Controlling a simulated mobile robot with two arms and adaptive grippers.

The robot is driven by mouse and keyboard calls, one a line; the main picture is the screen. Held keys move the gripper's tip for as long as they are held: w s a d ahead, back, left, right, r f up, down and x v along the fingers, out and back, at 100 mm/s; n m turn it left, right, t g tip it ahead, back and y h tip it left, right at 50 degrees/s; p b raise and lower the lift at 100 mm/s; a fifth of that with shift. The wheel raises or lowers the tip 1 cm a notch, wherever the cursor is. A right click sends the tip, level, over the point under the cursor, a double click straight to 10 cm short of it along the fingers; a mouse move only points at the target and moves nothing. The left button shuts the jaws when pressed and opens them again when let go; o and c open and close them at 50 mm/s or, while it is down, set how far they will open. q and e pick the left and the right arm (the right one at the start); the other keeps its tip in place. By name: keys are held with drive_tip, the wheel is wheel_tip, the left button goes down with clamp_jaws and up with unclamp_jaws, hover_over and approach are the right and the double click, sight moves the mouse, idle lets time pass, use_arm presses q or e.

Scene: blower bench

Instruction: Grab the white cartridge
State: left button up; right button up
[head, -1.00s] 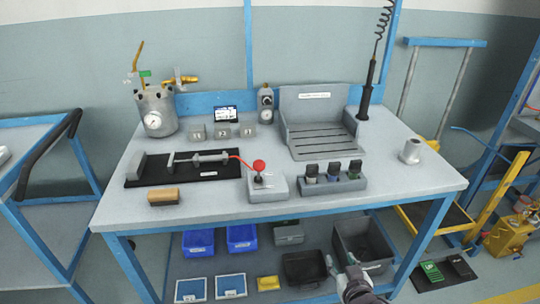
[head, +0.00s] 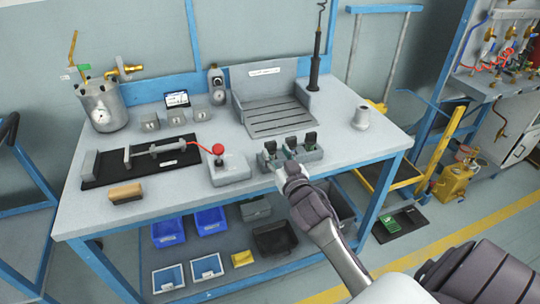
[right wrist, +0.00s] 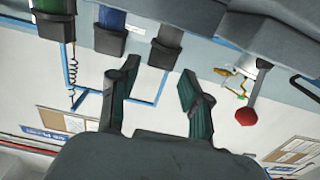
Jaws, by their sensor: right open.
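The rack (head: 314,156) at the bench's front edge holds three dark-capped cartridges. The white cartridge (head: 270,151) appears to be the leftmost, nearest the red-knobbed lever. In the right wrist view, which looks upside down, the white cartridge (right wrist: 173,17) shows at the top, beside a blue one and a green one. Its dark cap points toward my fingers. My right gripper (head: 290,172) is open and empty just in front of the rack, hiding part of it. In the wrist view its fingers (right wrist: 160,88) are spread, with the white cartridge beyond them, apart from both. My left gripper is not in view.
The lever box with a red knob (head: 218,149) stands left of the rack. A grey slotted fixture (head: 280,118) is behind it, and a small grey cup (head: 361,117) is at right. Blue bins (head: 168,232) sit on the shelf below.

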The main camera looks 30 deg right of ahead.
sight(271, 146)
drive_tip(key=x, duration=0.1)
drive_tip(key=b+x, duration=0.1)
drive_tip(key=x, duration=0.1)
drive_tip(key=b+x, duration=0.1)
drive_tip(key=x, duration=0.1)
drive_tip(key=shift+w+a+f, duration=0.1)
drive_tip(key=shift+f, duration=0.2)
drive_tip(key=shift+r, duration=0.1)
drive_tip(key=shift+c, duration=0.3)
clamp_jaws()
